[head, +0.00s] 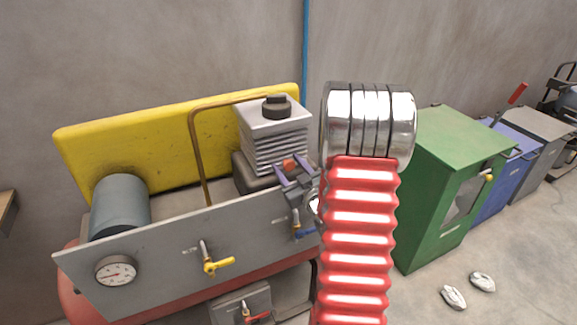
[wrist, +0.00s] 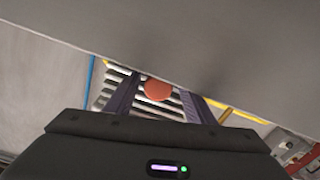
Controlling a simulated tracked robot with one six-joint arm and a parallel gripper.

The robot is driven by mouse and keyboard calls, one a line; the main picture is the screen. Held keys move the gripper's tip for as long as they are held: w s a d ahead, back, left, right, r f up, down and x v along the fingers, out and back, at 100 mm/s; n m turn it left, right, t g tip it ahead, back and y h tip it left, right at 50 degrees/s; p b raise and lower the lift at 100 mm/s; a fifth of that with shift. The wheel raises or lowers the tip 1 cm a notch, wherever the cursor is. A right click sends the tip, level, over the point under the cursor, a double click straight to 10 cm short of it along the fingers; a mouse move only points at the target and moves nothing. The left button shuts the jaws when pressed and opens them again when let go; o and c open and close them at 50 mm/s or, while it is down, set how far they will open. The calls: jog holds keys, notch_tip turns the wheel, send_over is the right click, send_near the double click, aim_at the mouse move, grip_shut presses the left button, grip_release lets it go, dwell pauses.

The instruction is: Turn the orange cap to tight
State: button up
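The orange cap (head: 289,164) is small and sits by the finned grey block of the yellow-backed machine. It shows as an orange-red disc in the wrist view (wrist: 158,90). My gripper (head: 294,171) is at the cap, with one purple-grey finger on each side. In the wrist view my gripper (wrist: 159,88) has its fingers spread, with gaps showing between them and the cap. It is open and holds nothing. My red ribbed arm hides the machine's right end in the head view.
A grey panel (head: 165,265) with a gauge (head: 116,272) and a yellow-handled valve (head: 217,265) fronts the machine. A brown pipe (head: 196,155) arches beside the finned block (head: 274,140). A green cabinet (head: 430,215) stands to the right.

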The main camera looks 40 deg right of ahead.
jog(key=shift+s, duration=0.1)
jog(key=c, duration=1)
jog(key=shift+m, duration=1.5)
jog(key=o, duration=1)
jog(key=shift+o, duration=0.2)
jog(key=shift+s, duration=0.15)
